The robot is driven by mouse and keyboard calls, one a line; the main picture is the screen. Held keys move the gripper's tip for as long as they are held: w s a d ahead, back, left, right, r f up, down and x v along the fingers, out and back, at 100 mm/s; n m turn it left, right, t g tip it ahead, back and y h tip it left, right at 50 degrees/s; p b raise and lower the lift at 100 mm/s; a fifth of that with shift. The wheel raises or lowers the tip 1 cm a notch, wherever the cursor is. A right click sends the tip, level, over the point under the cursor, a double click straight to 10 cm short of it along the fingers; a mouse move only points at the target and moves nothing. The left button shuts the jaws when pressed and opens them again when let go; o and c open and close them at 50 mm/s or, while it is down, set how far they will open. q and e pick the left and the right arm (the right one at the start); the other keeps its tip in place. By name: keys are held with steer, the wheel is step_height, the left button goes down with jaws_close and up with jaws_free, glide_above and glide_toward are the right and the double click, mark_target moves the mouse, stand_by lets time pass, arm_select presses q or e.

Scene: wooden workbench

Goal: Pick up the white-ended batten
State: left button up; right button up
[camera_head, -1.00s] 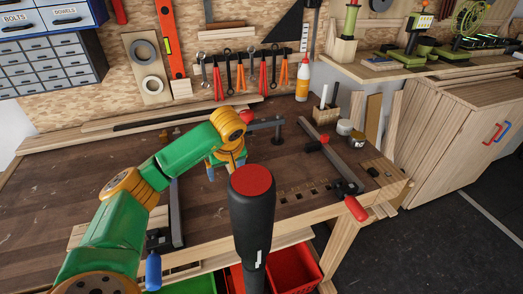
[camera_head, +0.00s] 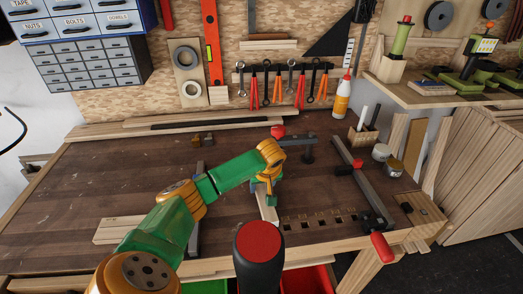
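A pale strip of wood (camera_head: 267,207), which looks like the batten, shows directly under my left gripper (camera_head: 268,190) and runs toward the bench's front edge. Its far end is hidden by the gripper, and I cannot make out a white end. My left gripper points down at the strip, close to it or touching it. Its fingers are small and partly hidden, so I cannot tell whether they are open or shut on it. Another pale board (camera_head: 118,229) lies at the left, partly covered by my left arm. My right gripper is out of view.
A bar clamp (camera_head: 362,190) with a red handle lies right of the gripper, and another (camera_head: 300,141) lies behind it. Jars (camera_head: 392,168) and a wooden pen block (camera_head: 362,135) stand at the back right. The workbench (camera_head: 90,190) is mostly clear at left.

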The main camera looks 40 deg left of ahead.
arm_select(q)
steer(key=shift+s, duration=0.1)
steer(key=c, duration=0.7)
jaws_close()
